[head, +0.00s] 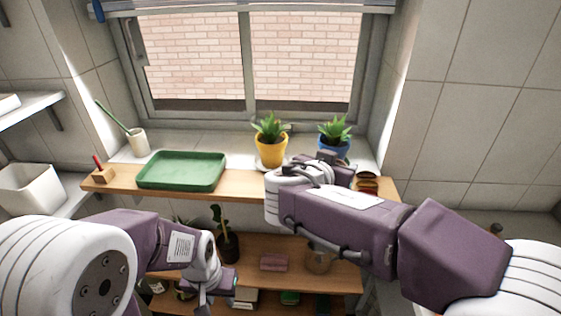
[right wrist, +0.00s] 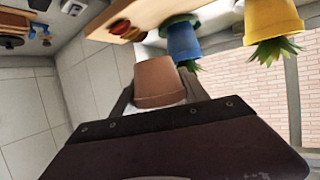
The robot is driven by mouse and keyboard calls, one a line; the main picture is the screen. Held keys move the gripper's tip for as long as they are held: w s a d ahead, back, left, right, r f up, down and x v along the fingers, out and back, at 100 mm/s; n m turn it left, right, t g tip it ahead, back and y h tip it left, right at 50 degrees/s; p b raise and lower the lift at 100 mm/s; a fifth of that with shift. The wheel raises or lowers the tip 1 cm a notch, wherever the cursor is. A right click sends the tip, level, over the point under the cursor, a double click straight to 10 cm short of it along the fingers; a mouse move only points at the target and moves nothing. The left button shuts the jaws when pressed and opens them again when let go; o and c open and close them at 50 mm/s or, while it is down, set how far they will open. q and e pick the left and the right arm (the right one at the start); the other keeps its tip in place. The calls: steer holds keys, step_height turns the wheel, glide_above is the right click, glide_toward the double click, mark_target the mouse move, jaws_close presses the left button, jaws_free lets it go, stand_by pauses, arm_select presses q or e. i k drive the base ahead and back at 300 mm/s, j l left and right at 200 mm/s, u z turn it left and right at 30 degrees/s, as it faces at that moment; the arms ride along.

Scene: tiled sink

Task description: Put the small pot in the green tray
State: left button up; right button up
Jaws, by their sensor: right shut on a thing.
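The small terracotta pot (right wrist: 157,82) is between the fingers of my right gripper (right wrist: 157,92) in the right wrist view, and the gripper is shut on it. In the head view my right gripper (head: 333,163) is over the right part of the wooden shelf, in front of the blue pot; my arm hides the small pot there. The green tray (head: 181,170) lies empty on the left part of the shelf, well left of my right gripper. My left gripper (head: 212,288) is low, in front of the lower shelf; its jaw opening is not clear.
A yellow potted plant (head: 270,143) and a blue potted plant (head: 335,138) stand by the window. A red-handled item in a wooden block (head: 103,174) is left of the tray, and a white cup (head: 138,142) is behind. A stack of small bowls (head: 367,184) is at the right.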

mark_target(162, 171)
steer(key=i+j, duration=0.1)
steer(key=j, duration=0.3)
steer(key=i+j, duration=0.1)
steer(key=j, duration=0.3)
steer(key=i+j, duration=0.1)
steer(key=j, duration=0.3)
steer(key=i+j, duration=0.1)
steer(key=j, duration=0.3)
steer(key=i+j, duration=0.15)
steer(key=j, duration=0.2)
